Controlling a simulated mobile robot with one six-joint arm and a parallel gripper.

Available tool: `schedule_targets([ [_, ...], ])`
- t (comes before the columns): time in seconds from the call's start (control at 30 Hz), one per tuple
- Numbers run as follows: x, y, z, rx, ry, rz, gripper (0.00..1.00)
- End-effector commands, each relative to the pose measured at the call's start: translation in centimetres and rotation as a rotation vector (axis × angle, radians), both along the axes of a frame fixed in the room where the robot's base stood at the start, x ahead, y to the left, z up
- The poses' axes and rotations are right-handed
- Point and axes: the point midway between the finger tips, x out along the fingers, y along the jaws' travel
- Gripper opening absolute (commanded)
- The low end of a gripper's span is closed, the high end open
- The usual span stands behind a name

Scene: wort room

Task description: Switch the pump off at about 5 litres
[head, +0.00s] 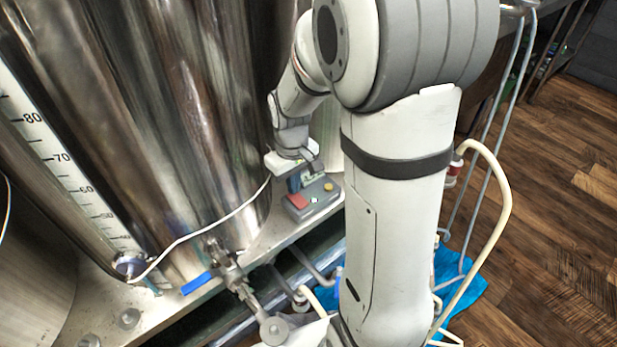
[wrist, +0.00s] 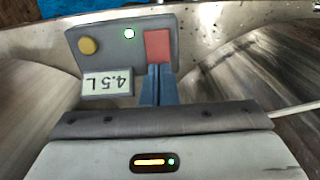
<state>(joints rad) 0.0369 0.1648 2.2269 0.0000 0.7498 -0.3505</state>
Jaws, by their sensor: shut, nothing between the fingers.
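The grey pump control box (head: 322,201) sits on the steel ledge beside the tank. In the wrist view the box (wrist: 105,47) shows a red button (wrist: 158,45), a small lit green-white light (wrist: 129,33), a yellow knob (wrist: 89,46) and a display (wrist: 107,83) reading 4.5 L, upside down in the picture. My gripper (wrist: 157,68) is shut, its blue fingers together with tips at the near edge of the red button. I cannot tell whether they touch it. In the head view my gripper (head: 293,184) is just above the box's red button (head: 298,201).
A large steel tank (head: 190,120) with a level scale (head: 60,157) stands at left. A blue-handled valve (head: 197,284) and a white cable (head: 215,222) are at its base. A cream hose (head: 507,190) runs at right above a blue sheet (head: 470,290) on the wooden floor.

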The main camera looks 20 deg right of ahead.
Motion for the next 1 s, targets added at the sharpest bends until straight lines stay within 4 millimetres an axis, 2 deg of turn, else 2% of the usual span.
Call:
schedule_targets([
  [0.37,0.0,0.0,-0.1,0.0,0.0,0.0,0.0],
  [1.0,0.0,0.0,-2.0,0.0,0.001,0.0,0.0],
])
